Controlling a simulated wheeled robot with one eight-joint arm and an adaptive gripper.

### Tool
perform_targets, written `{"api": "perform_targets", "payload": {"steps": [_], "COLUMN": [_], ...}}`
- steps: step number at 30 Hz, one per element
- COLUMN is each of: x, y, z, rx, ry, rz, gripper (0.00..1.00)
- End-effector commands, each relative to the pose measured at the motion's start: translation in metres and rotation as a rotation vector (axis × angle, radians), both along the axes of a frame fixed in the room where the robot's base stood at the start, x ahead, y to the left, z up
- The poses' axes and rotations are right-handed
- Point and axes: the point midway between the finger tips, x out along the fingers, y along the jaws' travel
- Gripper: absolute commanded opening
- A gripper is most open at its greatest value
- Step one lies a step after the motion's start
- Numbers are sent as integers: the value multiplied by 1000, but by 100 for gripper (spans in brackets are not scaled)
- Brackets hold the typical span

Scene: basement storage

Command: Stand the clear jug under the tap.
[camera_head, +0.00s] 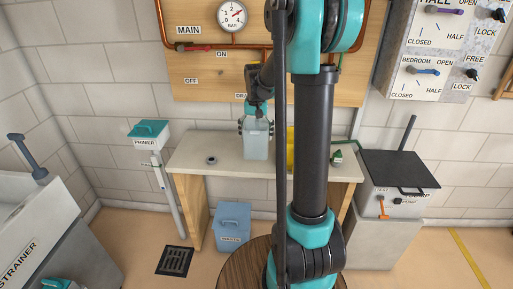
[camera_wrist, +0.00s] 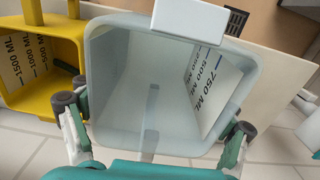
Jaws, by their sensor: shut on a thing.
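The clear jug (camera_head: 256,145) is at the middle of the pale bench (camera_head: 190,150), upright or nearly so. I cannot tell whether its base touches the bench. My gripper (camera_head: 256,126) is shut on it near the top. In the wrist view the jug (camera_wrist: 125,75) looks empty, with a volume scale on its inner wall, and my gripper's (camera_wrist: 155,120) fingers press its sides from left and right. A white block (camera_wrist: 189,20) shows at its far rim. No tap is clearly visible; my arm hides part of the pipework behind.
A yellow jug (camera_wrist: 45,75) stands close beside the clear jug, mostly behind my arm in the head view (camera_head: 290,150). A dark round fitting (camera_head: 211,160) is on the bench's left. A blue bin (camera_head: 232,225) stands below. A black-lidded unit (camera_head: 400,170) is at right.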

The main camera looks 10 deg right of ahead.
Motion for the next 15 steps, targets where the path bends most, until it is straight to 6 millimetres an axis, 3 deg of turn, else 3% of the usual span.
{"api": "perform_targets", "payload": {"steps": [2,6,15], "x": [15,12,12], "y": [-6,-4,-4], "z": [0,-22,-46], "rx": [0,0,0], "ry": [0,0,0], "rz": [-2,0,0], "gripper": [54,54,54]}}
